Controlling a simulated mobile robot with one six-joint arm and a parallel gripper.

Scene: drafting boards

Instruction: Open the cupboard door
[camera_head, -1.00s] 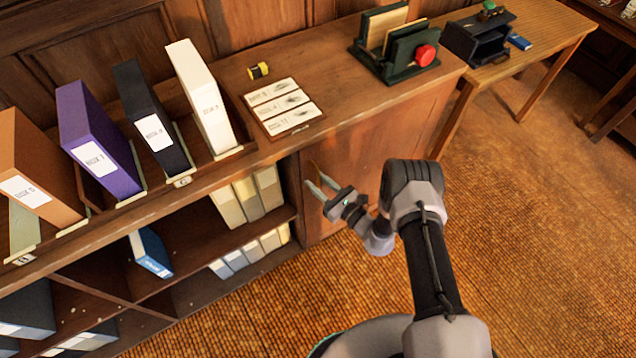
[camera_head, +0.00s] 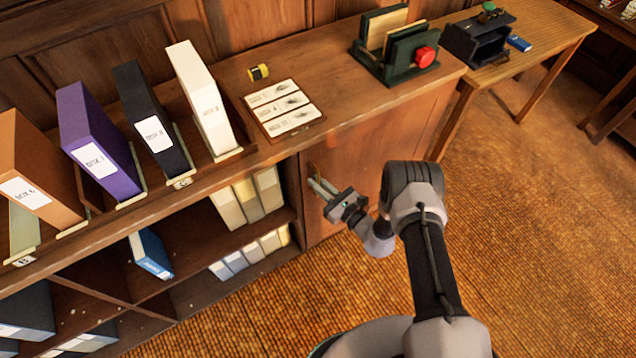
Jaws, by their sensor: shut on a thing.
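The cupboard door (camera_head: 357,160) is the plain brown wooden panel under the right part of the counter. It looks closed, flush with the cupboard front. Its small brass-coloured handle (camera_head: 314,170) is near the door's left edge, mostly covered by my fingers. My gripper (camera_head: 318,185) is at the handle, its two fingers close together and shut on it. The exact grip around the handle is too small to see.
Open shelves with binders (camera_head: 246,197) lie left of the door. Box files, including a white one (camera_head: 205,100), stand on the counter. A card rack (camera_head: 393,45) is above the door. The floor (camera_head: 530,220) to the right is clear.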

